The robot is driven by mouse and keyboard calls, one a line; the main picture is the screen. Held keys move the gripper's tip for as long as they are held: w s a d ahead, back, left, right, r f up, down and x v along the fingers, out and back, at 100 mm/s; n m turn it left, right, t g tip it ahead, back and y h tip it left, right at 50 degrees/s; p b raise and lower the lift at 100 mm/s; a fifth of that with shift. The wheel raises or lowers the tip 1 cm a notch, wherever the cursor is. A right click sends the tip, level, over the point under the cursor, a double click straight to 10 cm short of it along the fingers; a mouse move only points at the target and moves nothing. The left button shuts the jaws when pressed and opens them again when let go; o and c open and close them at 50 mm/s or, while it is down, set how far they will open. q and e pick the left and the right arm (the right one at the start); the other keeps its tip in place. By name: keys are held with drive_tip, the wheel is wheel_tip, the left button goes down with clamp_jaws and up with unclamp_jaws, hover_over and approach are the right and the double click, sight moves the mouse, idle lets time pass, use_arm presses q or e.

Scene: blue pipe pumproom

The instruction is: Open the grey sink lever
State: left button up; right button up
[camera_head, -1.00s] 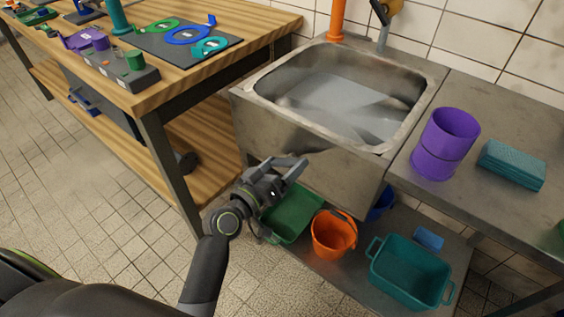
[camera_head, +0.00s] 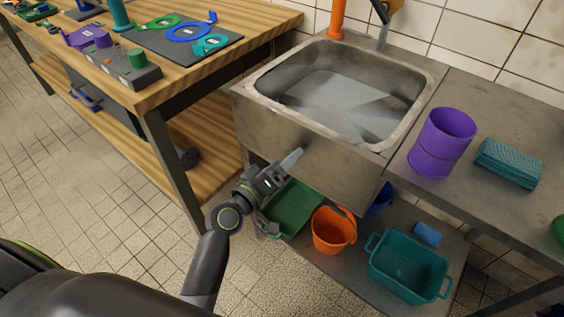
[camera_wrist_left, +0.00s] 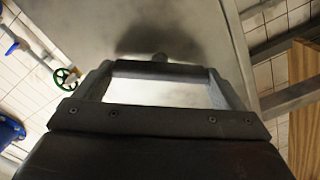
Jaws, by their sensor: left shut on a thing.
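The grey sink (camera_head: 300,140) stands in the middle of the head view, with a grey basin and an orange pipe behind it. My left gripper (camera_head: 290,160) is at the sink's front face, below the rim. In the left wrist view its two fingers meet a dark grey bar, which I take to be the lever (camera_wrist_left: 155,70). A small round stub (camera_wrist_left: 160,57) shows just beyond the bar, against the grey sink surface. In the head view the lever is hidden by the gripper. My right gripper is not in view.
A green bin (camera_head: 293,208), orange bucket (camera_head: 333,232) and teal tub (camera_head: 408,268) stand on the shelf below the sink. A purple cup (camera_head: 441,142) and teal sponge (camera_head: 509,163) are on the right counter. A wooden workbench (camera_head: 225,40) is at the left.

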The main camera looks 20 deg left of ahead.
use_arm(q)
drive_tip(key=o, duration=0.7)
drive_tip(key=shift+s, duration=0.1)
drive_tip(key=b+v, duration=0.4)
drive_tip(key=v, duration=1.3)
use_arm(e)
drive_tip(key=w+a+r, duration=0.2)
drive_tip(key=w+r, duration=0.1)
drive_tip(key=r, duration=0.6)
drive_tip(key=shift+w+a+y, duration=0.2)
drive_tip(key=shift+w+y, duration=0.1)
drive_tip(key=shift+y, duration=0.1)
use_arm(q)
drive_tip(key=shift+s+a, duration=0.1)
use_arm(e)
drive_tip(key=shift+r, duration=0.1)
